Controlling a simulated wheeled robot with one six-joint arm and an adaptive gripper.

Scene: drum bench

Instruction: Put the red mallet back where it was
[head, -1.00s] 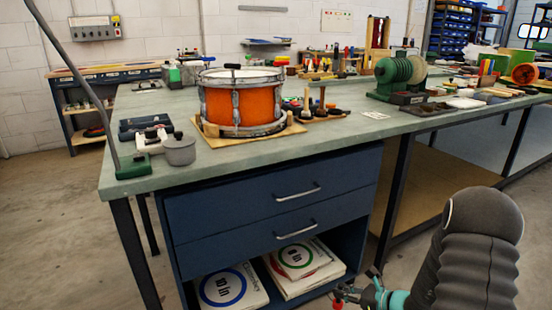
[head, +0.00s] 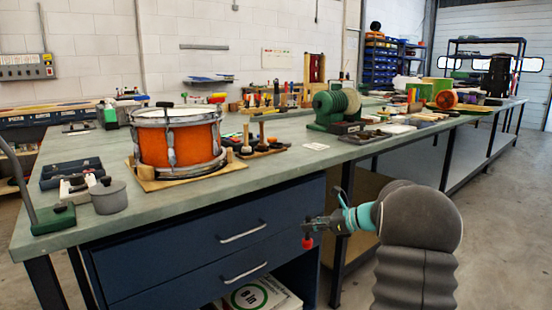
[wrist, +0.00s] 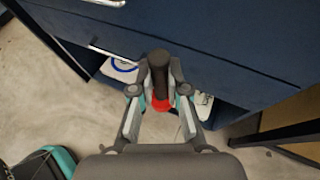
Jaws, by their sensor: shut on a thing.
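My gripper (head: 309,228) is shut on the red mallet (head: 307,242) in front of the bench, to the right of the blue drawers and below the top's front edge. In the wrist view the mallet's dark end (wrist: 158,68) points toward the camera between the fingers (wrist: 158,88), with its red part (wrist: 161,104) below. A wooden holder (head: 268,152) with several upright dark-headed tools stands on the bench right of the orange drum (head: 180,145). Whether it has an empty slot is too small to tell.
A grey pot (head: 108,197) stands front left. Drawer handles (head: 243,233) stick out from the blue cabinet.

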